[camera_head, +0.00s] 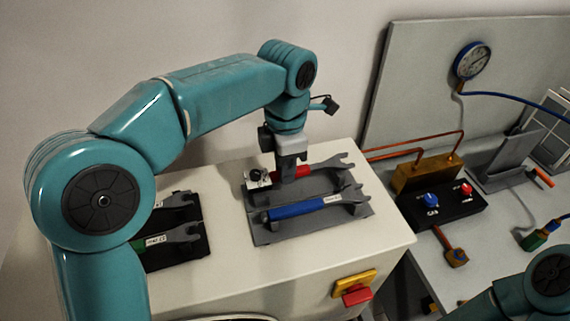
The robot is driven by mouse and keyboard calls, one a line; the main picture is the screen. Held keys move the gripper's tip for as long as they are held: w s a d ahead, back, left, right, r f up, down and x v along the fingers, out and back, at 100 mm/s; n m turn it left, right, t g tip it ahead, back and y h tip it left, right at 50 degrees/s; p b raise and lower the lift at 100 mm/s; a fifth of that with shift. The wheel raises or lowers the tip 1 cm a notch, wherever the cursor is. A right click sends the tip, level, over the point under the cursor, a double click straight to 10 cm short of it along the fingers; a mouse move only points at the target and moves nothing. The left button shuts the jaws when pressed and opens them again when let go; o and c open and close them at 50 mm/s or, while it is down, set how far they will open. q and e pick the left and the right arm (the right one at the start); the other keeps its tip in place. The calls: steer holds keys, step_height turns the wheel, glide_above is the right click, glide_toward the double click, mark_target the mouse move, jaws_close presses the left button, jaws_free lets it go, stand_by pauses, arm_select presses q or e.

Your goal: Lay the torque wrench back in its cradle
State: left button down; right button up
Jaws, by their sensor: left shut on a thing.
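The red-handled wrench (318,165) has a grey open-ended head at its right and a white label. My left gripper (288,178) comes down from above and is shut on it near the left end of the handle. The wrench lies level at the back grey cradle (325,186); I cannot tell whether it rests on the supports. A blue-handled wrench (298,209) lies across the front grey cradle (268,238), close in front. My right gripper is out of view; only part of my right arm shows at the lower right.
The cradles stand on a white cabinet (225,275) with a red and yellow switch (354,291) on its front. Dark holders with a green-handled wrench (170,237) are at left. A gauge (472,60), copper pipes and a valve box (443,205) are at right.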

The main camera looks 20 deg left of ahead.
arm_select(q)
steer(key=shift+s+r, duration=0.1)
steer(key=shift+r, duration=0.05)
stand_by(0.3)
steer(key=shift+f, duration=0.2)
steer(key=shift+f+b, duration=0.45)
steer(key=shift+f, duration=0.25)
steer(key=c, duration=0.9)
jaws_free()
steer(key=shift+c, duration=0.2)
steer(key=shift+r, duration=0.1)
step_height(320, 180, up, 16)
steer(key=p, duration=0.3)
steer(key=shift+p, duration=0.35)
